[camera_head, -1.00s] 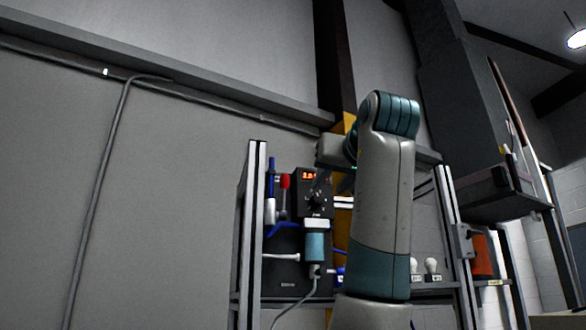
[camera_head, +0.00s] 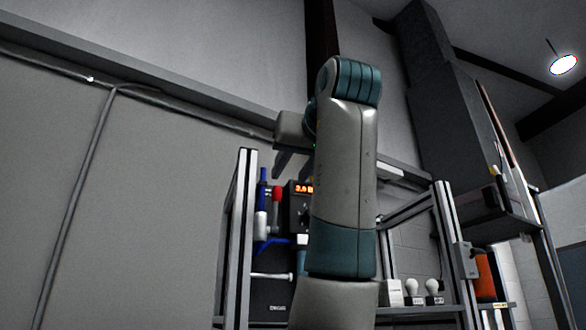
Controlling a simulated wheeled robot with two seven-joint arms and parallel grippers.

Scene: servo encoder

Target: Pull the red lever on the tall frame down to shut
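The tall frame (camera_head: 239,235) of pale metal posts stands at centre. The red lever (camera_head: 277,194) stands upright on its left part, its red grip at the top, beside a blue-handled part (camera_head: 263,176). My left arm rises in front of the frame and hides much of its middle. My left gripper (camera_head: 286,166) hangs from the arm's top, pointing down and left. It is just above the red lever in the picture. Its two dark fingers look apart with nothing between them. Whether it touches the lever is not clear, but a gap shows. My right gripper is not in view.
A black box with a red display (camera_head: 303,188) is right of the lever, partly behind my arm. White bulbs (camera_head: 411,288) sit on a lower shelf at right. An orange item (camera_head: 485,275) is farther right. A grey wall with a pipe (camera_head: 75,200) fills the left.

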